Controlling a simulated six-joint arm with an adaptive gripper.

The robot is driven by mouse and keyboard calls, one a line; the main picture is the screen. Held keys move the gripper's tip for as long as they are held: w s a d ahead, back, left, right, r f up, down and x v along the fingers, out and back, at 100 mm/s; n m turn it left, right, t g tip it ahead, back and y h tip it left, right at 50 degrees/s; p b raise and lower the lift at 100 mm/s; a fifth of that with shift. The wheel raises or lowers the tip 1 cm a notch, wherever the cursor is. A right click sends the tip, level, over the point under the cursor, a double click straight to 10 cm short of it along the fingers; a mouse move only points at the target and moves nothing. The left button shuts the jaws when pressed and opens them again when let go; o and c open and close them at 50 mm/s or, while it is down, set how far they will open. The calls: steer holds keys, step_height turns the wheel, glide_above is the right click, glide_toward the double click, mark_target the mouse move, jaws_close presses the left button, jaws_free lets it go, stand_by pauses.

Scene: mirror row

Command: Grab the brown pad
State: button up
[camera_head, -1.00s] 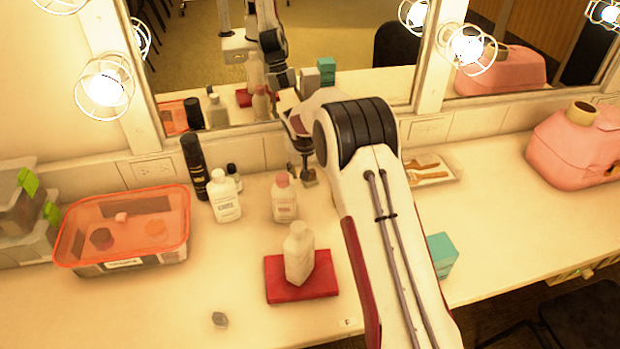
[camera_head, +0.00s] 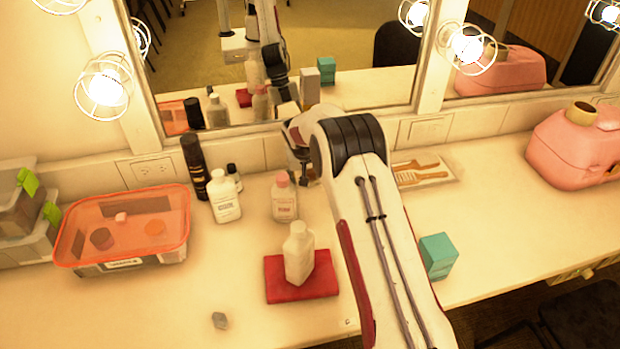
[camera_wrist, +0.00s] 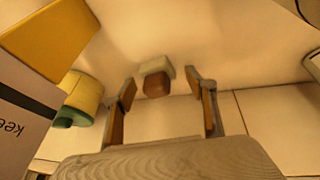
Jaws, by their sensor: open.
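A small brown pad (camera_wrist: 156,86) shows in the wrist view, against a pale block-like piece (camera_wrist: 156,67), near the back of the counter. I cannot tell whether the two are joined. My gripper (camera_wrist: 162,82) is open, with one finger on each side of the pad's direction. The pad appears between or just beyond the fingertips, and no contact shows. In the head view my gripper (camera_head: 304,168) is low near the mirror wall, partly hidden by my arm. I cannot make out the pad there.
A pink-capped bottle (camera_head: 284,198) stands left of my gripper. A white bottle (camera_head: 298,256) stands on a red block (camera_head: 322,285) in front. A teal box (camera_head: 438,257) and brushes (camera_head: 420,173) lie right. A labelled box (camera_wrist: 22,115) and yellow cylinder (camera_wrist: 82,92) are close in the wrist view.

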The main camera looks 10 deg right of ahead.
mark_target(308, 171)
steer(key=c, duration=1.1)
steer(key=shift+r, duration=0.15)
steer(key=shift+r, duration=4.9)
